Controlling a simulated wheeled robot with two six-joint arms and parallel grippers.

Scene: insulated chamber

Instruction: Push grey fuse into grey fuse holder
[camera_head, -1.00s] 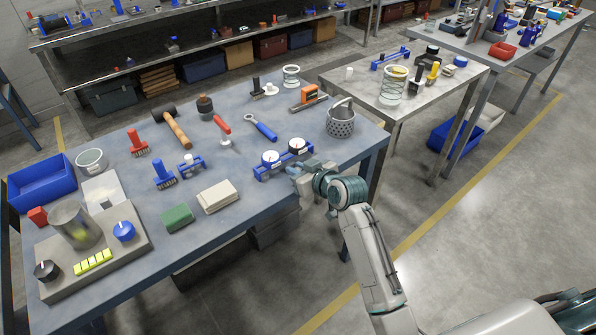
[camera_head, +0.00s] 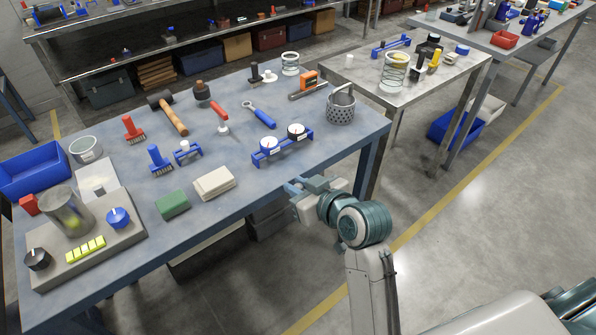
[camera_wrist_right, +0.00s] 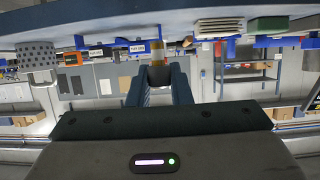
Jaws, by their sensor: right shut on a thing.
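My right gripper (camera_head: 296,188) is just off the near edge of the blue-grey workbench (camera_head: 110,262), in front of the blue stand. In the right wrist view (camera_wrist_right: 158,80) its two blue-grey fingers are closed on a small dark grey piece (camera_wrist_right: 158,76), which may be the grey fuse. An orange, white and yellow banded shape shows directly above that piece; I cannot tell whether it belongs to it. The fingers hide the piece in the head view. I cannot make out the grey fuse holder with certainty. My left gripper is out of view.
A grey control box (camera_head: 126,240) stands at left.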

